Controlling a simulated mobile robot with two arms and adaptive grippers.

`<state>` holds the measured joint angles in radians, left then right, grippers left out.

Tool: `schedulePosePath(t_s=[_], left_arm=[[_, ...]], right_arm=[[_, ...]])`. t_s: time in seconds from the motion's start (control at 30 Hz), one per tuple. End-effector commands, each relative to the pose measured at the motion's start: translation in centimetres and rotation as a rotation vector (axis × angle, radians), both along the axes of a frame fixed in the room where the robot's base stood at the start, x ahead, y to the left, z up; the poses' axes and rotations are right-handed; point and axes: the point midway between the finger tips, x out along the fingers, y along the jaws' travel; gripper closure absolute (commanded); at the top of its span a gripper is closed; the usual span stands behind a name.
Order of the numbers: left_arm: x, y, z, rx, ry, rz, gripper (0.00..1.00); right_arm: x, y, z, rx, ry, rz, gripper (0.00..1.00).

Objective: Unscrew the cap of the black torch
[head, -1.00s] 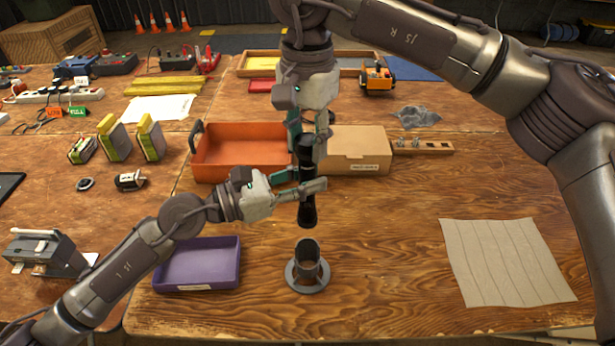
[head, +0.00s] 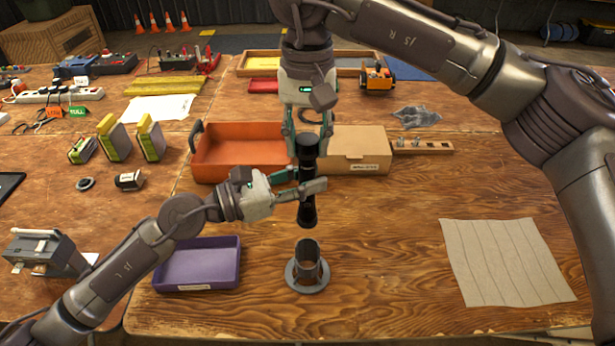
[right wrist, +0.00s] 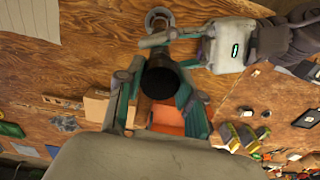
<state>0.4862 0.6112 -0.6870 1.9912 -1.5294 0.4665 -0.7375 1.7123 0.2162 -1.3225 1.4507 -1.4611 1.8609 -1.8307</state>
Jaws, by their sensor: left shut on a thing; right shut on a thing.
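The black torch (head: 307,208) stands upright in the air above a grey round holder (head: 308,272), apart from it. My left gripper (head: 302,190) comes in from the left and is shut on the torch's body. My right gripper (head: 307,138) points down from above and is shut on the torch's upper end, the cap (head: 307,146). In the right wrist view the torch's dark round end (right wrist: 160,83) sits between the right fingers, with the left gripper (right wrist: 165,40) beyond it. Whether the cap has come loose cannot be seen.
A purple tray (head: 240,262) lies at the front left of the holder. An orange bin (head: 200,160) and a cardboard box (head: 372,160) stand behind the torch. A beige cloth-like sheet (head: 508,262) lies at right. The table between holder and sheet is clear.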

Motion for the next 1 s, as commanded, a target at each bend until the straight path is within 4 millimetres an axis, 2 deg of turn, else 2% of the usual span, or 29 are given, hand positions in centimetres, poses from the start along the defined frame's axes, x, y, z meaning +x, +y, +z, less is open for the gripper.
schedulePosePath(t_s=[0.07, 0.1, 0.2, 0.53, 0.8, 1.0], left_arm=[[0.02, -0.02, 0.47, -0.008, -0.008, 0.001, 1.00], [0.03, -0.01, 0.47, -0.008, -0.008, 0.001, 1.00], [0.01, -0.02, 0.41, -0.006, -0.006, 0.001, 1.00], [0.02, 0.00, 0.21, -0.003, -0.003, 0.001, 1.00], [0.02, 0.01, 0.15, -0.002, -0.002, 0.001, 1.00], [0.02, 0.01, 0.14, -0.002, -0.002, 0.001, 1.00]], right_arm=[[-0.03, 0.00, -0.19, -0.002, 0.003, -0.001, 0.99], [-0.03, 0.00, -0.20, -0.002, 0.003, -0.001, 0.60], [-0.02, 0.01, -0.16, -0.002, 0.002, -0.002, 0.43], [0.00, 0.00, -0.05, -0.001, 0.000, -0.030, 0.42], [0.01, 0.00, -0.04, 0.001, -0.002, -0.407, 0.42], [0.00, 0.01, -0.03, 0.000, -0.001, -0.509, 0.42]])
